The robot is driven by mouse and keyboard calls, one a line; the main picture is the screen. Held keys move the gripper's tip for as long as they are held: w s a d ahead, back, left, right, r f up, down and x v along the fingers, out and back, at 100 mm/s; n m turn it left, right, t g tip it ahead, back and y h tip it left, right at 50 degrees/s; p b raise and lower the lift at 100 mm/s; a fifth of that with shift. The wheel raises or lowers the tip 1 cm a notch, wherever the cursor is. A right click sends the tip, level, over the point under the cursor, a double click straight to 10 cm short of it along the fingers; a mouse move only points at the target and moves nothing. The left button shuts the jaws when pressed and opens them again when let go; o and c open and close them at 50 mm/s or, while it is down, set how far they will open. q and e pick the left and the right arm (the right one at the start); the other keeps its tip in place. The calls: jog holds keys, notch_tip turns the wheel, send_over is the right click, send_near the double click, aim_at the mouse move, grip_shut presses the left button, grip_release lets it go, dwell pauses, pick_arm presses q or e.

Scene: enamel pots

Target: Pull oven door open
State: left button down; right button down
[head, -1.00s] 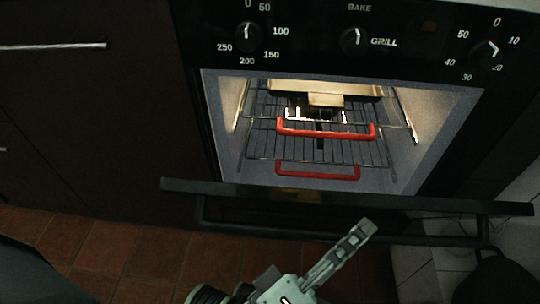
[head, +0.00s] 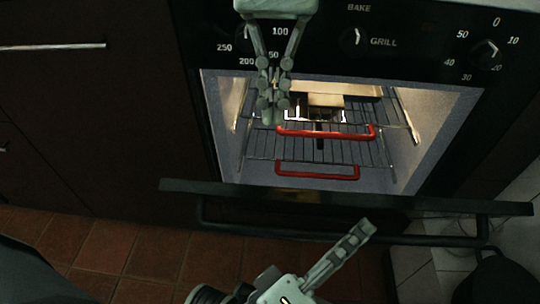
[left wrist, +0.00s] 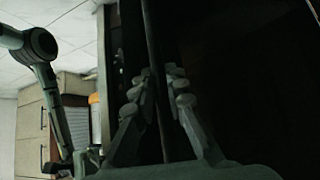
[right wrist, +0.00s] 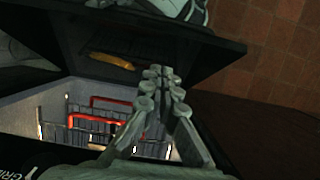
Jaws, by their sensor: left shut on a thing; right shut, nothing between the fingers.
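The dark oven door (head: 450,206) is partly open, tilted outward from the top, with the lit cavity showing above it. Its dark bar handle (head: 230,228) runs along the door's outer side. My left gripper (head: 357,234) is shut on the handle; the left wrist view shows the dark bar (left wrist: 155,70) between its fingers. My right gripper (head: 271,116) is shut and empty, pointing down in front of the upper left of the oven opening. In the right wrist view its fingertips (right wrist: 160,73) are close together, with the door's inner side (right wrist: 125,45) beyond.
Wire racks with red handles (head: 318,172) and a tan tray (head: 318,90) are inside the oven. Control knobs (head: 353,40) line the panel above. A dark cabinet (head: 90,120) stands at left, over a tiled floor (head: 140,250).

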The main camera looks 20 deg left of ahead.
aim_at(268, 200)
pick_arm(q)
jog(key=shift+f, duration=0.3)
pick_arm(e)
jog(key=s+f, duration=0.2)
jog(key=f, duration=0.1)
jog(key=s+d+f, duration=0.1)
jog(key=f, duration=0.1)
jog(key=shift+s+d+f, duration=0.1)
jog(key=shift+s+f, duration=0.15)
jog(key=shift+s, duration=0.15)
jog(key=shift+s+d+f, duration=0.1)
jog(key=shift+s+f, duration=0.05)
jog(key=shift+s, duration=0.2)
